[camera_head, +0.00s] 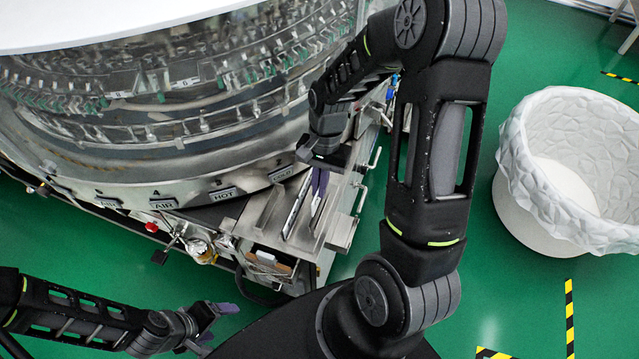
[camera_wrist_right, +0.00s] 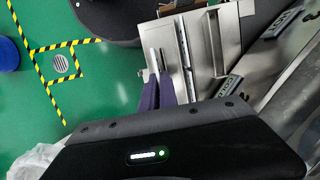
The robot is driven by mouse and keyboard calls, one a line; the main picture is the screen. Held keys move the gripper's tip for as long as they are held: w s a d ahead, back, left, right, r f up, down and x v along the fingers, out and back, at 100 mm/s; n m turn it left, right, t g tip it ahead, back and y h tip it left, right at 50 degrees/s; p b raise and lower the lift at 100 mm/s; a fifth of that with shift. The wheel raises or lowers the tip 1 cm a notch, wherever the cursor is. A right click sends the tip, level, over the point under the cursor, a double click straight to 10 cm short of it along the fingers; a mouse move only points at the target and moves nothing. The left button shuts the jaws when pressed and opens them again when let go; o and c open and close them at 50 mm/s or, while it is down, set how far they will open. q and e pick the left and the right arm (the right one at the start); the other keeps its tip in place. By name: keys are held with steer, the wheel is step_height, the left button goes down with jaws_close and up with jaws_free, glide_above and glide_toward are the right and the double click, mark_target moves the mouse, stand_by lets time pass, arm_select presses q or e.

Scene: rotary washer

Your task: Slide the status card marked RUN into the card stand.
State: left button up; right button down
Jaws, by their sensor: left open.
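My right gripper (camera_head: 318,192) points down over the steel tray of the machine, and its purple fingers lie close together. In the right wrist view, the right gripper (camera_wrist_right: 158,75) has pale narrow tips, and I cannot tell whether a thin card is between them. A thin upright strip (camera_head: 296,206) stands on the tray left of the fingers. I cannot tell whether it is part of the card stand. A small holder with white and brown pieces (camera_head: 268,262) is at the tray's front. No RUN marking is readable. My left gripper (camera_head: 213,328) is open and empty, low at the left.
The large round washer (camera_head: 190,120) fills the upper left, with labels such as AIR and HOT (camera_head: 222,195) on its rim. The steel tray (camera_head: 340,232) has handles on its right side. A white lined bin (camera_head: 508,205) stands on the green floor at the right.

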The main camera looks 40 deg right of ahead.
steer(key=shift+d+b+x, duration=0.2)
steer(key=shift+b+x, duration=0.45)
steer(key=shift+x, duration=0.4)
steer(key=shift+w+f+b, duration=0.15)
steer(key=shift+f+b, duration=0.6)
steer(key=shift+f, duration=0.5)
stand_by(1.1)
steer(key=shift+f, duration=0.25)
steer(key=shift+f+b, duration=0.3)
steer(key=shift+b, duration=0.1)
stand_by(0.4)
steer(key=shift+f, duration=0.3)
steer(key=c, duration=2.1)
jaws_free()
steer(key=o, duration=0.5)
steer(key=shift+o, duration=0.5)
